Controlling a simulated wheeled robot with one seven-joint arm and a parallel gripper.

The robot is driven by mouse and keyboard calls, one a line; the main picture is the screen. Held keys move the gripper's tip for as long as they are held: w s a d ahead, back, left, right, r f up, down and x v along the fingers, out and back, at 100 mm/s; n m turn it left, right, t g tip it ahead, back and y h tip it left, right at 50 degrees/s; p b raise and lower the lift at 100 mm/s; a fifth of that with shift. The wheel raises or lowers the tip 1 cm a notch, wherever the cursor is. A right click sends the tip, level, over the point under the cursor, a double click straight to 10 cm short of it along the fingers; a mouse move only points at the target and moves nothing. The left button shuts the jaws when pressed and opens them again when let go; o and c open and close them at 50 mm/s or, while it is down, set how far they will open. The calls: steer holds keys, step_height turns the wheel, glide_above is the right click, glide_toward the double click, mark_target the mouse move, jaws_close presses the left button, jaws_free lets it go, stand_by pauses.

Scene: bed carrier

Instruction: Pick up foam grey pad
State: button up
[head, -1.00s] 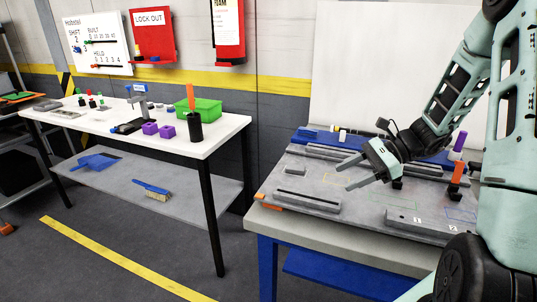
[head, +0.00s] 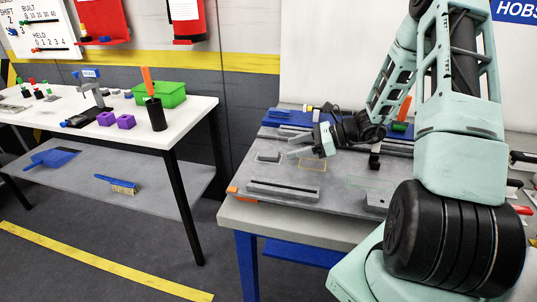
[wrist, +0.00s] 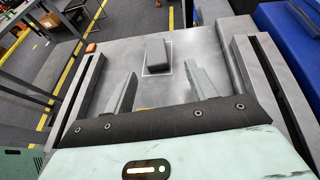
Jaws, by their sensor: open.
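The foam grey pad (head: 268,156) is a small grey block lying on the grey work board, left of my gripper in the head view. In the wrist view the pad (wrist: 156,52) lies inside a thin white outline, ahead of the fingertips and roughly between their lines. My gripper (head: 296,149) is low over the board and points toward the pad. In the wrist view my gripper (wrist: 161,69) is open, with nothing between its fingers. The fingers appear apart from the pad.
A long slotted grey rail (head: 297,192) lies along the board's front, and another rail (wrist: 246,70) shows at right in the wrist view. A blue tray (head: 292,118) is behind the board. The white side table (head: 190,115) stands left, across a floor gap.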

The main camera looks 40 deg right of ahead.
mark_target(269, 153)
steer(key=shift+x, duration=0.75)
steer(key=x, duration=0.2)
steer(key=p+x, duration=0.1)
steer(key=x, duration=0.1)
steer(key=shift+s+a+r, duration=0.1)
steer(key=shift+a+r, duration=0.2)
steer(key=shift+a, duration=0.05)
steer(key=shift+w+a+f, duration=0.25)
steer(key=shift+w+a, duration=0.05)
steer(key=shift+w, duration=0.1)
steer(key=c, duration=1)
